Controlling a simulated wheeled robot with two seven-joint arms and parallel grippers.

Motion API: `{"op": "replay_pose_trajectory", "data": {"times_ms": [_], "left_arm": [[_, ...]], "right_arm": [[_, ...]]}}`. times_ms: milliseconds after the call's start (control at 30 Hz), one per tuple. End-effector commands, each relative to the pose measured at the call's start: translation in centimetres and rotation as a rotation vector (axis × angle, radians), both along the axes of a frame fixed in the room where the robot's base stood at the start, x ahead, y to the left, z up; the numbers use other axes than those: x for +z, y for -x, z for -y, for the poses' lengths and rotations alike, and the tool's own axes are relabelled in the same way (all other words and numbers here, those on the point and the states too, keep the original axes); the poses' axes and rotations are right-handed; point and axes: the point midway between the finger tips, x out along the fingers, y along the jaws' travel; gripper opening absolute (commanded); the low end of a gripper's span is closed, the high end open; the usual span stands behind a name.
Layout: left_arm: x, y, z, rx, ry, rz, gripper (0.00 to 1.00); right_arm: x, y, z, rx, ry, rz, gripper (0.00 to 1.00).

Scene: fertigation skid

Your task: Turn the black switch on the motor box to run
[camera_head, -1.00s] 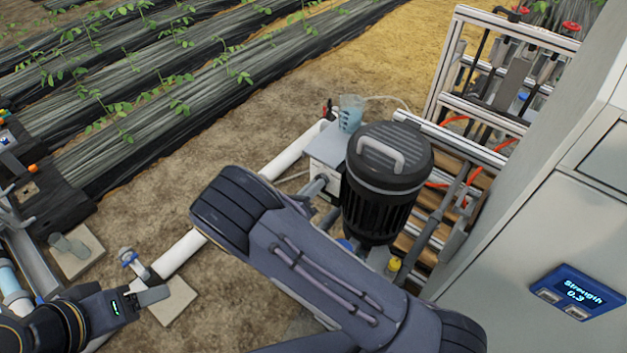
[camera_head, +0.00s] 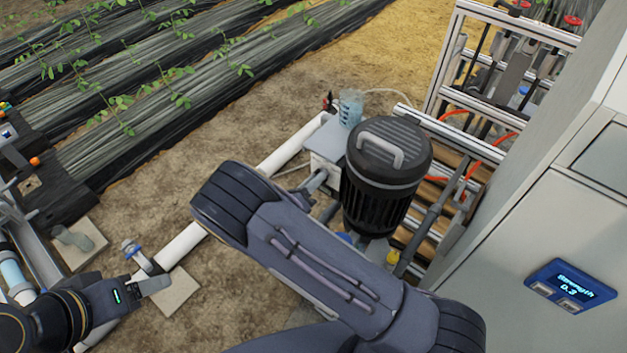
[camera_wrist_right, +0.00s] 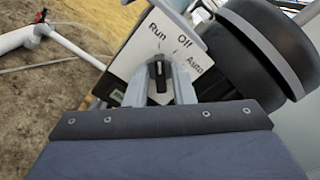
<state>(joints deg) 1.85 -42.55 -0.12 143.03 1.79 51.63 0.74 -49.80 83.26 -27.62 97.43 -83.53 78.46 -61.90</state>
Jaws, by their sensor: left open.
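The motor box (camera_head: 326,140) is a pale box beside the black motor in the head view. In the right wrist view, its white panel (camera_wrist_right: 140,60) carries the labels Run, Off and Auto. My left gripper (camera_head: 153,284) is open and empty over the ground at the lower left.
The black motor (camera_head: 388,175) with a grey handle stands right beside the box. A clear blue-marked cup (camera_head: 351,108) is behind it. White pipe (camera_head: 182,246) runs along the ground. A tall grey cabinet (camera_head: 510,250) bounds the right side. Open soil lies left of the box.

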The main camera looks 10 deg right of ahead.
Motion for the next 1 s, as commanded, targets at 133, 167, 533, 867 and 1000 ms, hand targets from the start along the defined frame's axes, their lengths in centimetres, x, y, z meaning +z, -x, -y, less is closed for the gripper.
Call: {"op": "replay_pose_trajectory", "data": {"times_ms": [133,167,533,867,1000], "left_arm": [[0.0,0.0,0.0,0.0,0.0,0.0,0.64],[0.0,0.0,0.0,0.0,0.0,0.0,0.64],[0.0,0.0,0.0,0.0,0.0,0.0,0.64],[-0.2,0.0,0.0,0.0,0.0,0.0,0.64],[-0.2,0.0,0.0,0.0,0.0,0.0,0.64]], "right_arm": [[0.0,0.0,0.0,0.0,-0.001,0.001,0.33],[0.0,0.0,0.0,0.0,-0.001,0.001,0.33],[0.0,1.3,-1.8,0.004,-0.001,0.002,0.33],[-0.1,4.4,-5.7,0.002,-0.001,0.0,0.33],[0.0,4.8,-6.1,0.0,0.0,0.0,0.33]]}}
